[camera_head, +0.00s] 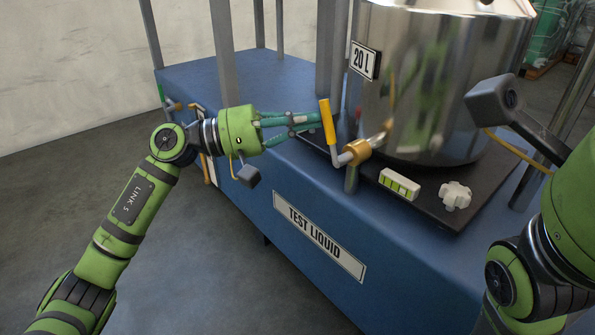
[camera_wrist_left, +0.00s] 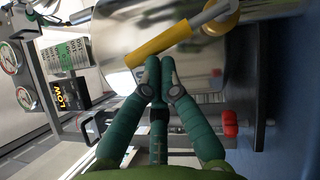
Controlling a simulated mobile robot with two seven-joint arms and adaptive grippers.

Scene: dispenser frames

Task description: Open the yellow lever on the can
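The steel can (camera_head: 430,90) stands on the blue bench and carries a "20 L" label. A brass tap (camera_head: 359,151) sticks out near its base. The lever's yellow handle (camera_head: 327,121) stands nearly upright on a grey bent rod to the left of the tap. My left gripper (camera_head: 318,119) is just left of the handle, its fingers pointing at it. In the left wrist view the fingertips (camera_wrist_left: 160,68) are together with nothing between them, and the yellow handle (camera_wrist_left: 160,44) crosses just beyond them. I cannot tell whether they touch it. My right gripper is out of view.
The blue bench (camera_head: 215,85) has a "TEST LIQUID" label (camera_head: 318,236) on its front. A black mat (camera_head: 425,205) under the can holds a green-and-white level (camera_head: 399,184) and a white knob (camera_head: 455,195). Grey posts (camera_head: 223,50) rise behind my left gripper.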

